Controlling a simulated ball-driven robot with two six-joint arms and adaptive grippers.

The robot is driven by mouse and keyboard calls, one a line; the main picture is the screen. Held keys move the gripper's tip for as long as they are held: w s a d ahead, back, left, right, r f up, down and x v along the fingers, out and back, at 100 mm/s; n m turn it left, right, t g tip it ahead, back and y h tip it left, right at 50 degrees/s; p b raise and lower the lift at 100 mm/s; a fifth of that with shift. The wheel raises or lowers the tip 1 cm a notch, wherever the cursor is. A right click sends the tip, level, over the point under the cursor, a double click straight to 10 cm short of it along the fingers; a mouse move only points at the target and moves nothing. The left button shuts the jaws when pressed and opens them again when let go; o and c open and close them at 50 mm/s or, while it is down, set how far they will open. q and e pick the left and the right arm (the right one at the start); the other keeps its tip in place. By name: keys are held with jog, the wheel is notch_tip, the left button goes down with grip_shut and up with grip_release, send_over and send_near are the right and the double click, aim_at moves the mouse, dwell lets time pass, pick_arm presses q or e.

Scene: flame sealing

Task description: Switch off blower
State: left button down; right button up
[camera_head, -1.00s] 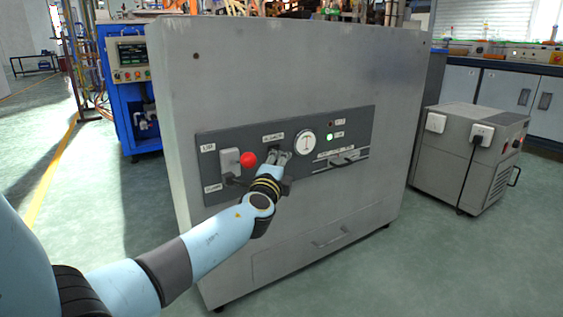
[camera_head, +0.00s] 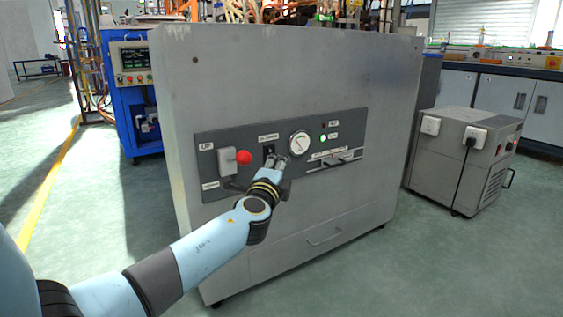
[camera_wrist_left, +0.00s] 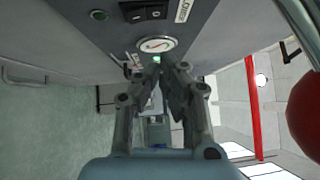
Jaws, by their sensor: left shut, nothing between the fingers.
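The grey cabinet (camera_head: 330,80) has a dark control panel (camera_head: 215,140) on its front. A black rocker switch (camera_head: 268,150) sits on the panel under a white label, and it shows close up in the left wrist view (camera_wrist_left: 145,12). A round dial (camera_head: 299,144) and a lit green lamp (camera_head: 323,138) are to its right. My left gripper (camera_head: 275,161) is shut and empty, just below the switch and apart from it in the wrist view (camera_wrist_left: 170,72). Which side of the switch is pressed is too small to tell. My right gripper is not in view.
A red mushroom button (camera_head: 244,157) beside a grey box (camera_head: 227,160) lies left of my gripper. A handle (camera_head: 338,160) is on the panel's right. A grey wheeled unit (camera_head: 440,150) stands right of the cabinet, and a blue cabinet (camera_head: 120,110) stands behind on the left.

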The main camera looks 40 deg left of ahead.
pick_arm(q)
jog(key=p+v, duration=0.1)
jog(key=v, duration=0.6)
jog(key=shift+s+d+r, duration=0.25)
jog(key=shift+s+r, duration=0.1)
jog(key=shift+r, duration=0.4)
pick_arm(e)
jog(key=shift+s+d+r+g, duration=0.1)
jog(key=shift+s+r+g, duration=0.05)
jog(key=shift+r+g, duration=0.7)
pick_arm(q)
jog(key=shift+f, duration=0.1)
